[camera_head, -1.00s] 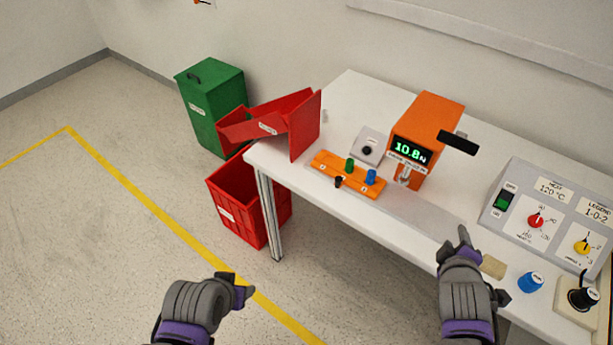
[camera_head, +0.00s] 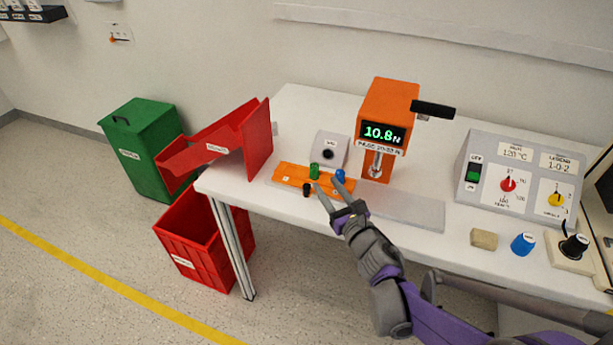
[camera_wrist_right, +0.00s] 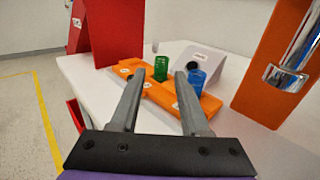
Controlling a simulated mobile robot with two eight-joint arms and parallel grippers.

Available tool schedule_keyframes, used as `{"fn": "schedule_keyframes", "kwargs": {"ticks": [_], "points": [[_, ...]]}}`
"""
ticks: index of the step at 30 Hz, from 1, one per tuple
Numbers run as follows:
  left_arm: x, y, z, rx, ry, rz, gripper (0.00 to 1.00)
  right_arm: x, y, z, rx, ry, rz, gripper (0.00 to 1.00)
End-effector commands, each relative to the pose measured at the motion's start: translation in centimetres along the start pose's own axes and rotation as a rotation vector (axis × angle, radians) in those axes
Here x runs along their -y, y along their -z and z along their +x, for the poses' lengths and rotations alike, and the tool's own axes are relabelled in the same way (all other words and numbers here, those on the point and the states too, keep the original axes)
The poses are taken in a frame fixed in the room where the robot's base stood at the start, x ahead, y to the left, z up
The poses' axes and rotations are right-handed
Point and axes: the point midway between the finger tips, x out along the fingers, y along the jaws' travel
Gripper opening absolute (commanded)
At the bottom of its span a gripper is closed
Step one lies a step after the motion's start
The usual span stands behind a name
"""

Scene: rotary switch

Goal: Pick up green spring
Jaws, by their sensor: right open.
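The green spring (camera_head: 314,171) stands upright in the orange holder (camera_head: 290,177) on the white table. It also shows in the right wrist view (camera_wrist_right: 161,68), beyond and between the fingers. A blue spring (camera_head: 340,176) stands to its right in the same holder, and a small black piece (camera_head: 306,190) sits at the holder's front. My right gripper (camera_head: 334,190) is open and empty, just in front of the holder, its fingers pointing at it. In the right wrist view the open fingers (camera_wrist_right: 157,78) straddle the line to the green spring. My left gripper is out of view.
An orange force tester (camera_head: 384,115) reading 10.8 N stands right of the holder. A small grey box (camera_head: 329,148) is behind it. A red chute (camera_head: 258,140) is to the left.

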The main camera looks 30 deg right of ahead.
Motion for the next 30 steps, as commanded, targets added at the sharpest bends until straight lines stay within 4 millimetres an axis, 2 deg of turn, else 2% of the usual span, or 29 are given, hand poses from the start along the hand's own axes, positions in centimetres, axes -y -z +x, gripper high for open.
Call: {"fn": "schedule_keyframes", "kwargs": {"ticks": [4, 11, 19, 27, 30], "points": [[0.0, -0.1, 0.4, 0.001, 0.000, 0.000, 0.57, 0.0, 0.1, 2.6, -0.001, -0.001, 0.002, 0.46], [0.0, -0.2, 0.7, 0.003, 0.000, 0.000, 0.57, 0.1, 0.1, 4.4, -0.001, 0.001, 0.004, 0.46], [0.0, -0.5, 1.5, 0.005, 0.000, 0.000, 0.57, 0.3, 0.1, 8.3, -0.001, 0.000, 0.004, 0.46], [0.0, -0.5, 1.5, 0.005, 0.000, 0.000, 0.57, 0.3, 0.0, 8.8, -0.001, 0.001, 0.003, 0.46], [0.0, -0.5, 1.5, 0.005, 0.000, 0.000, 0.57, 0.3, 0.0, 8.8, -0.001, 0.001, 0.004, 0.28]]}}
